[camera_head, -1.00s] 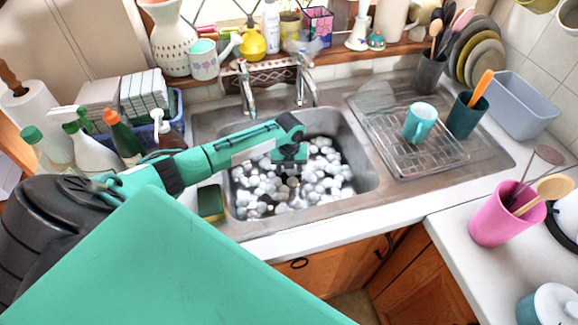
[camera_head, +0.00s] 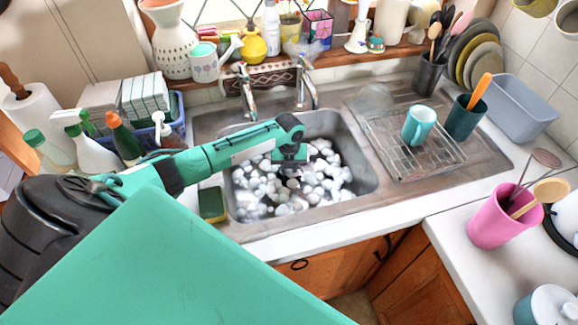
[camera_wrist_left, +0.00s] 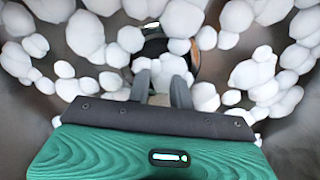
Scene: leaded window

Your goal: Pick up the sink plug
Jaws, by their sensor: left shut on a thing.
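My left gripper (camera_head: 291,172) reaches down into the foam-filled sink (camera_head: 372,182). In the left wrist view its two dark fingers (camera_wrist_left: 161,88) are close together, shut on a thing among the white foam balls. That thing, the sink plug by its place, is mostly hidden by foam and the fingers. Just beyond the fingertips, a dark round opening with a coppery rim (camera_wrist_left: 153,46) shows partly between foam balls. I cannot tell whether the plug is seated or lifted. My right gripper is not in view.
A green and yellow sponge (camera_head: 211,204) lies at the sink's left edge. Two taps (camera_head: 246,92) stand behind the basin. On the right, a wire rack (camera_head: 440,158) holds a teal mug (camera_head: 419,124). Spray bottles (camera_head: 92,152) stand at the left.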

